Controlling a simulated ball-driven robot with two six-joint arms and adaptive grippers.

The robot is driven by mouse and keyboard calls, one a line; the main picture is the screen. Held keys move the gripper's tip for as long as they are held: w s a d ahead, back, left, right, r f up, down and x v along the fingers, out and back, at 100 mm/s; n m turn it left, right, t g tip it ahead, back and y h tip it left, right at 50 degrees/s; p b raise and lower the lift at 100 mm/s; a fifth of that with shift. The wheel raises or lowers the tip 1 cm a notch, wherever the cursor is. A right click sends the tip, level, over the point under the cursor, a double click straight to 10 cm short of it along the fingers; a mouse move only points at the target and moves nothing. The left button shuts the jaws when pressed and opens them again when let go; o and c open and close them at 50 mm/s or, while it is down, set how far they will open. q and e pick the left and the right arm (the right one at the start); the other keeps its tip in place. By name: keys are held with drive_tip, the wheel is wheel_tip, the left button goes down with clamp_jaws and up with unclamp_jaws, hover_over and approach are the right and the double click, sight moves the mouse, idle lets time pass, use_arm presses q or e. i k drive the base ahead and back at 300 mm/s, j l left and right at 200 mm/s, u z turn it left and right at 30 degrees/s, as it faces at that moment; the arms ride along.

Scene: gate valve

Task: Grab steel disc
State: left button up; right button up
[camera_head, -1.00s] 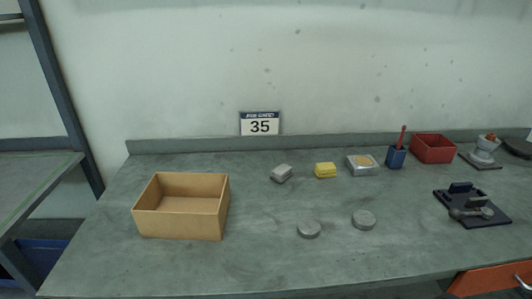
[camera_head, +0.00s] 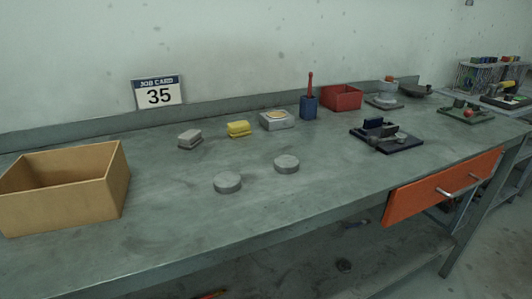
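Two grey steel discs lie flat on the workbench (camera_head: 180,222). The left disc (camera_head: 227,183) is nearer the front edge. The right disc (camera_head: 287,164) lies a little further back, apart from the first. Nothing touches either disc. Neither of my grippers shows in the head view.
An open cardboard box (camera_head: 66,192) stands at the left. Behind the discs are a grey block (camera_head: 190,138), a yellow sponge-like block (camera_head: 239,129), a metal tin (camera_head: 277,120), a blue holder (camera_head: 309,107) and a red bin (camera_head: 342,97). A dark fixture (camera_head: 386,136) sits right, above an orange drawer (camera_head: 441,188).

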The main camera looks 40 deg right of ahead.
sight(284, 164)
drive_tip(key=z, duration=1.2)
